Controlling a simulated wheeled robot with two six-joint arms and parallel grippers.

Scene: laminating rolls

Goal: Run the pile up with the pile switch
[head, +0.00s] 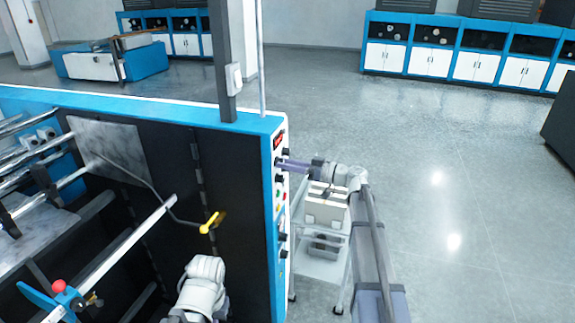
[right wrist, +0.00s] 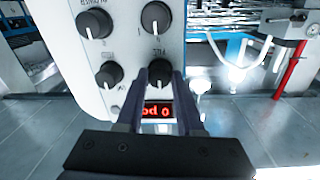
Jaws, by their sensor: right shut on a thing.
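The pile switch (right wrist: 160,70) is a black round knob on the machine's white control panel (right wrist: 130,30), beside a label that reads upside down in the right wrist view. My right gripper (right wrist: 159,77) is shut on this knob, with one finger on each side. In the head view, my right gripper (head: 284,163) reaches the upper part of the panel from the right, and its fingertips hide the knob there. Part of my left arm shows at the bottom of the head view, but its gripper is not visible. The pile itself cannot be made out.
Other black knobs (right wrist: 95,23) sit close to the pile switch, and a red display (right wrist: 158,110) is beside it. A white trolley (head: 320,262) stands below my right arm. A yellow handle (head: 208,222) is on the machine's dark side. The floor (head: 470,190) to the right is clear.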

